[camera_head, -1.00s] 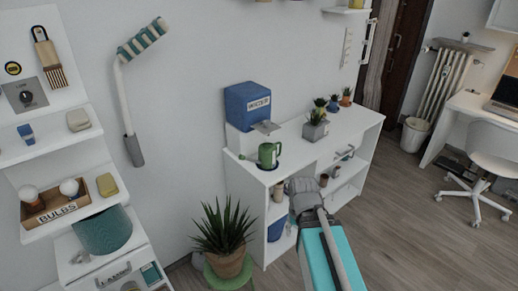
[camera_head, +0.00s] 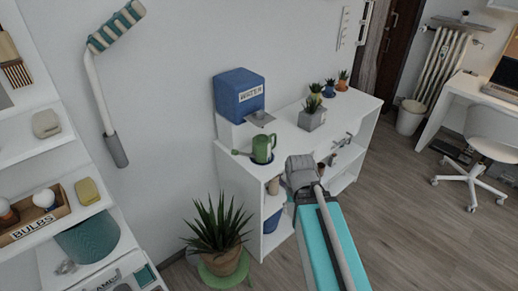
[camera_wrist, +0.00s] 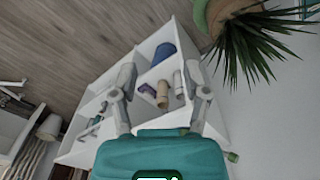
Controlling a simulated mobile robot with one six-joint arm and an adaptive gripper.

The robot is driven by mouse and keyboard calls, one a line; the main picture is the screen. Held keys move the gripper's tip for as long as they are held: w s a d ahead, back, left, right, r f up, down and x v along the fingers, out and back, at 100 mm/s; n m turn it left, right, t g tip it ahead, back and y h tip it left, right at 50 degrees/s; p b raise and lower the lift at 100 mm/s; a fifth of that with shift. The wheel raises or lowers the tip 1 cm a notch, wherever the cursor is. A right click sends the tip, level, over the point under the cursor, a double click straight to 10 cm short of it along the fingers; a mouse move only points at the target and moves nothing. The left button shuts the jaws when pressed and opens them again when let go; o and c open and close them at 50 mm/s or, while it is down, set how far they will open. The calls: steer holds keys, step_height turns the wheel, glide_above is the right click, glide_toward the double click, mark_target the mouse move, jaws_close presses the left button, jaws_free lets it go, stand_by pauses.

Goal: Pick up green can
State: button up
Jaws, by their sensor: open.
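The green can (camera_head: 263,149) is a green watering can with a handle. It stands upright on top of the white shelf desk (camera_head: 230,160), in front of the blue water box, with its spout to the left. In the wrist view a small green tip (camera_wrist: 232,157), seemingly its spout, shows beside my teal gripper body; I cannot make out the rest of the can there. My gripper (camera_wrist: 161,92) is open, its two grey fingers apart with nothing between them. In the head view my arm's grey end is right of the can and apart from it in the picture; the fingers are hidden there.
A blue water box (camera_head: 239,95) stands behind the can. Potted succulents (camera_head: 312,115) are to its right. A wall shelf with bulbs (camera_head: 40,225) is at the left.

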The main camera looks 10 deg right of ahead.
steer(key=w+f+n+t+y+b, duration=0.25)
steer(key=w+b, duration=0.25)
steer(key=w, duration=0.7)
steer(key=w+d+t+y+b, duration=0.1)
steer(key=w+d+t+b, duration=0.1)
steer(key=w, duration=0.5)
steer(key=w+d+r+n+t+y+b, duration=0.1)
steer(key=w+d+t+b, duration=0.1)
steer(key=w+t, duration=0.2)
steer(key=w+d+r+n+t+y+b, duration=0.1)
steer(key=w+d+t+b, duration=0.1)
steer(key=w, duration=0.9)
steer(key=shift+d+t+b, duration=0.3)
steer(key=shift+t+b, duration=0.2)
steer(key=shift+t, duration=0.45)
steer(key=shift+w, duration=0.15)
steer(key=b+x, duration=0.3)
steer(key=x, duration=0.4)
steer(key=shift+w+a+f, duration=0.15)
steer(key=shift+w+f, duration=0.1)
steer(key=shift+w+a+f, duration=0.15)
steer(key=shift+w+a, duration=0.1)
steer(key=shift+w, duration=0.15)
